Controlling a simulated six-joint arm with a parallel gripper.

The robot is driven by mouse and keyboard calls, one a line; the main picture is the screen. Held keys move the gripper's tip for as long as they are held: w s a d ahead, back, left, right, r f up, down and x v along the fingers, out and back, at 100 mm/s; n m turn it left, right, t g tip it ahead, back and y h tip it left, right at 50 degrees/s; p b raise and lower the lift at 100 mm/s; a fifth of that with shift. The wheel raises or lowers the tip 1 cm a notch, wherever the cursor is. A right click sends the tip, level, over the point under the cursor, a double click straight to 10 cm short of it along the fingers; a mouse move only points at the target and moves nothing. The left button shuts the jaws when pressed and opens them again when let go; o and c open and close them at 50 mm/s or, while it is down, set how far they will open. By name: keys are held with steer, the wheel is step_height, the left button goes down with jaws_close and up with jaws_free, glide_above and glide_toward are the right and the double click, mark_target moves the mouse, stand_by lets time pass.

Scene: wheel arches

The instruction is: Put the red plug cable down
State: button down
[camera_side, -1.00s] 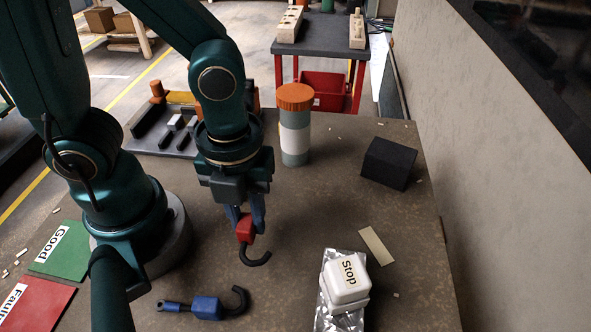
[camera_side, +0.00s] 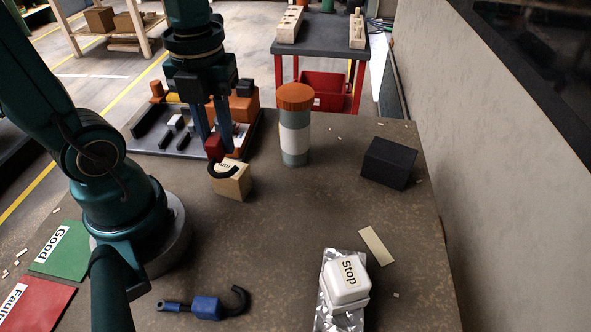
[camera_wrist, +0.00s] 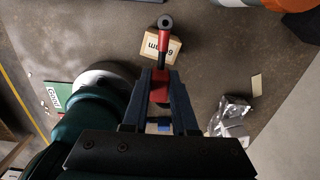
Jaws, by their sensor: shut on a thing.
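My gripper (camera_side: 216,136) is shut on the red plug cable (camera_side: 213,148), which has a red block-shaped body and a black curved cable. In the side view its black hook shows in front of a light wooden block (camera_side: 233,182) with dark lettering. In the wrist view my gripper (camera_wrist: 160,92) holds the red plug cable (camera_wrist: 163,70), with its round dark end pointing away over the wooden block (camera_wrist: 150,46). I cannot tell whether the plug touches the block. A blue plug cable (camera_side: 206,307) lies on the table near the front.
A grey and white canister (camera_side: 295,140) with an orange lid stands right of the block. A dark tray (camera_side: 150,147) of parts lies behind it. A black block (camera_side: 388,163), a white Stop button (camera_side: 346,281), and Good (camera_side: 70,255) and Faulty (camera_side: 40,300) mats surround clear table.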

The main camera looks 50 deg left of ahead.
steer(key=shift+w+d+r, duration=0.1)
steer(key=shift+w+d, duration=0.05)
steer(key=shift+w, duration=0.3)
steer(key=w+d, duration=0.4)
glide_above(307, 218)
steer(key=f, duration=0.1)
step_height(307, 218, down, 10)
steer(key=shift+r, duration=0.1)
steer(key=c, duration=0.7)
jaws_free()
